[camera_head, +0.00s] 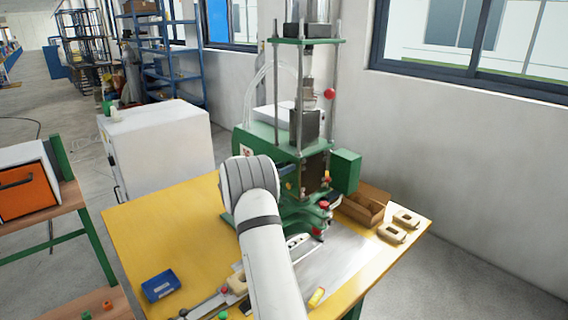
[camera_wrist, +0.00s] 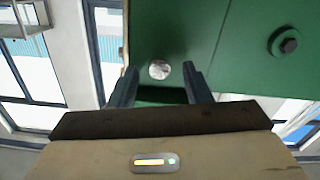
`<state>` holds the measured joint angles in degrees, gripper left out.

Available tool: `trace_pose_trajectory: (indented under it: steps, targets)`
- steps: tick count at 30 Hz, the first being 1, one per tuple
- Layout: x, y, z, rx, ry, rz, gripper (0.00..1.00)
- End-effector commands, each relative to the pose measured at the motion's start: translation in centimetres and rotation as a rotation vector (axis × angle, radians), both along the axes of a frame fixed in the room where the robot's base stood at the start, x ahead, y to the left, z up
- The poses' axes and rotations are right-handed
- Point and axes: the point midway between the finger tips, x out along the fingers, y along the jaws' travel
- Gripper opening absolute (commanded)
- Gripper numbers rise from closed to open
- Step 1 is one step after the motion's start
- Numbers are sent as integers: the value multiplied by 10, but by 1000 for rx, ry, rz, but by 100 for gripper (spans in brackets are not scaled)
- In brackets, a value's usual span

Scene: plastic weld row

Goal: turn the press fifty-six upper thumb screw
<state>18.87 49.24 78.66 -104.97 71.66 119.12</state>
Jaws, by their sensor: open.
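A green press (camera_head: 270,138) with upright metal rods and a red ball knob (camera_head: 330,94) stands on the yellow table (camera_head: 150,225). My white arm reaches up in front of it, and my gripper cannot be made out in the head view. In the wrist view my gripper (camera_wrist: 159,80) is open, one dark finger on each side. A round silver screw head (camera_wrist: 159,69) on the green plate (camera_wrist: 235,50) shows between and just beyond the fingers, apart from both. I cannot tell whether it is the upper thumb screw, or how far away it is.
A dark bolt (camera_wrist: 285,43) sits on the green plate at the right. On the table are a blue tray (camera_head: 160,286), a brown box (camera_head: 364,206) and two beige parts (camera_head: 391,232). A white cabinet (camera_head: 160,145) stands behind. The table's left side is mostly clear.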

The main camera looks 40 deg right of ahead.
Motion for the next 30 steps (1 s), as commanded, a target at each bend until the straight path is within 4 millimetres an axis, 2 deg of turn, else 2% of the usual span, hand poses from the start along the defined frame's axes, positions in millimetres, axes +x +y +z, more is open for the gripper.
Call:
trace_pose_trajectory:
  steps: [10, 26, 30]
  targets:
    - [0, -6, 0, 0, 0, -1, 44]
    - [0, -6, 0, 0, 1, -2, 1]
    - [0, -7, -1, -1, 2, -2, 0]
